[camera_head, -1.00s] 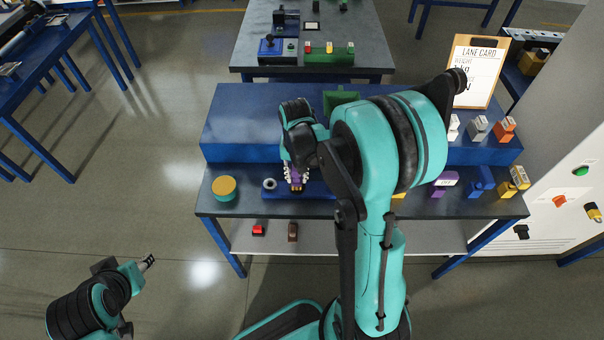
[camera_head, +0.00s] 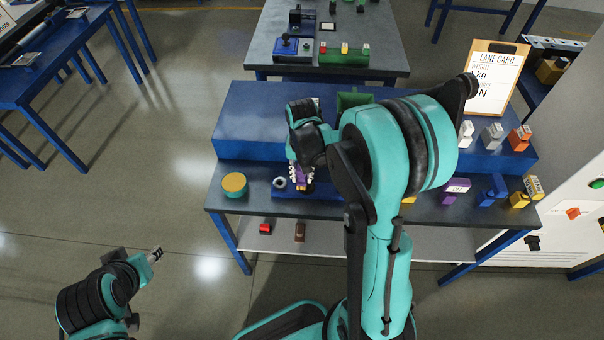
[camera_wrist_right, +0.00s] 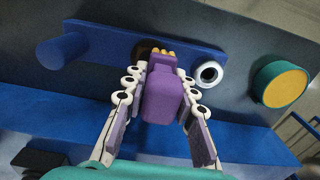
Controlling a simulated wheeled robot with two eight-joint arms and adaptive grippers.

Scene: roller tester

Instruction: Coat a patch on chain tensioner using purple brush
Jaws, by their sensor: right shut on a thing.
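The purple brush (camera_wrist_right: 162,92), with yellow tips at its front end, is held between the fingers of my right gripper (camera_wrist_right: 165,85). In the head view the right gripper (camera_head: 301,174) and brush are over the front left of the table. The brush tips are over a blue plate (camera_wrist_right: 110,42) with a blue peg and a pale ring (camera_wrist_right: 208,74); this looks like the chain tensioner, though no label shows. A dark spot lies at the tips; I cannot tell whether they touch it. My left gripper (camera_head: 154,255) is low at the left, over the floor, too small to judge.
A round teal pot with a yellow top (camera_head: 234,185) stands left of the plate. Behind is a raised blue shelf (camera_head: 250,125). Several coloured blocks and a lane card (camera_head: 495,75) are at the right. A red item (camera_head: 265,229) lies on the lower shelf.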

